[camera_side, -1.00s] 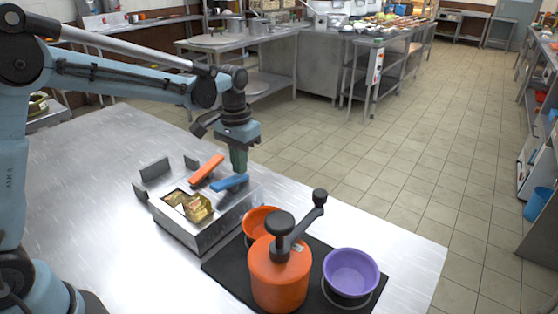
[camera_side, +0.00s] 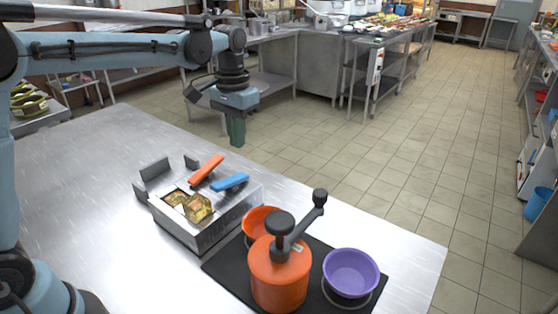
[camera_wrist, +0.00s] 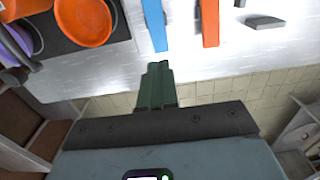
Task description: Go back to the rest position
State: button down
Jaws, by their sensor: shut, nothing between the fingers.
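My gripper (camera_side: 236,132) hangs in the air, pointing down, above and behind the metal box (camera_side: 208,222) in the side view. Its green fingers are shut with nothing between them. In the wrist view my gripper (camera_wrist: 157,75) points toward the table edge, with the blue handle (camera_wrist: 155,24) and the orange handle (camera_wrist: 209,22) beyond its tips. In the side view the orange handle (camera_side: 206,168) and the blue handle (camera_side: 230,181) stick up over the box. Gold-coloured pieces (camera_side: 197,207) sit in the box.
On a black mat (camera_side: 223,270) stand a lidded orange pot (camera_side: 279,278) with a dark crank, an open orange pot (camera_side: 258,217) and a purple pot (camera_side: 351,270). The left of the steel table (camera_side: 85,190) is clear. Shelving (camera_side: 540,130) stands at the far right.

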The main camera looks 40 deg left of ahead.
jog(key=shift+r, duration=0.2)
jog(key=s+t, duration=0.2)
jog(key=s, duration=0.3)
jog(key=s+f+t, duration=0.1)
jog(key=s+t, duration=0.1)
jog(key=s, duration=0.2)
jog(key=s+d+f+t, duration=0.1)
jog(key=s+t, duration=0.1)
jog(key=s, duration=0.3)
jog(key=shift+s+f+t, duration=0.1)
jog(key=shift+s+t, duration=0.2)
jog(key=shift+s, duration=0.05)
jog(key=shift+s+f+t, duration=0.3)
jog(key=shift+s+f, duration=0.1)
jog(key=shift+f, duration=0.05)
